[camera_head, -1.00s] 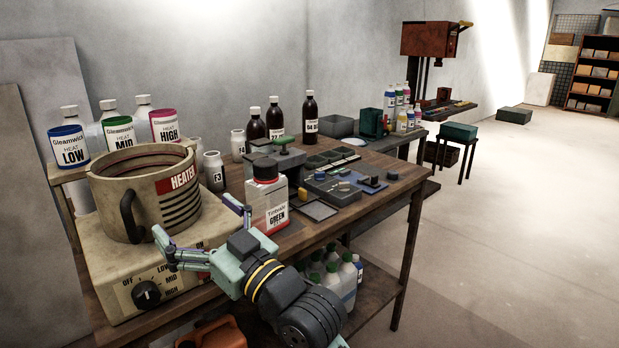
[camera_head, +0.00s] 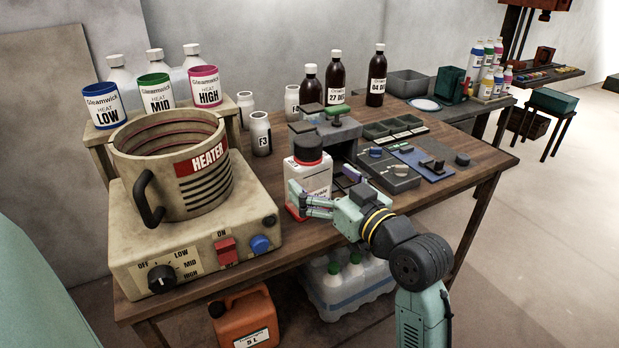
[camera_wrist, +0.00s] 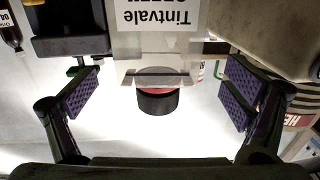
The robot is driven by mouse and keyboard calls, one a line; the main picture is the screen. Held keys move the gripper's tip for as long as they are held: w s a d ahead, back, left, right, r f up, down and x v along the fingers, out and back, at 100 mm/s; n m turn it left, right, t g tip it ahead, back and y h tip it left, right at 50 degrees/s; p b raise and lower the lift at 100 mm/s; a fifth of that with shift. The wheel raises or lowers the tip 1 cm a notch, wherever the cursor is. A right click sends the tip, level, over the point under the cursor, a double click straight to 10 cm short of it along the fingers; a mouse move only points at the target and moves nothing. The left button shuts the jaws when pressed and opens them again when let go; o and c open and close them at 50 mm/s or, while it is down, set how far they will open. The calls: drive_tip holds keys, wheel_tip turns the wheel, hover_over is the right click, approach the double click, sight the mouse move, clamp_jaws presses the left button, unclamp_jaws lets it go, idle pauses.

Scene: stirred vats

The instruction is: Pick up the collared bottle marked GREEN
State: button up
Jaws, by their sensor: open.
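The collared bottle marked GREEN (camera_head: 311,177) stands upright on the bench, right of the heater. It is white with a black cap and a red ring below it. In the wrist view the bottle (camera_wrist: 158,45) appears upside down, with "Tintvale" readable and the colour word cut off at the top edge. A flat pale collar (camera_wrist: 155,79) surrounds its neck. My gripper (camera_wrist: 160,78) is open, with a purple-padded finger on each side of the bottle and visible gaps. In the head view its fingers hide the bottle's lower label.
The heater (camera_head: 187,226) with its pot stands close left. A grey block stand (camera_head: 338,133) is behind the bottle, and a small-parts tray (camera_head: 390,172) lies to the right. White jars and dark bottles stand behind.

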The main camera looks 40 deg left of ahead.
sight(317, 176)
drive_tip(key=p+x, duration=0.2)
drive_tip(key=x, duration=0.2)
drive_tip(key=shift+w+a, duration=0.1)
drive_tip(key=shift+a, duration=0.05)
drive_tip(key=shift+w+a+f, duration=0.2)
drive_tip(key=shift+a, duration=0.3)
drive_tip(key=shift+c, duration=0.5)
drive_tip(key=c, duration=1.2)
drive_tip(key=shift+r, duration=0.1)
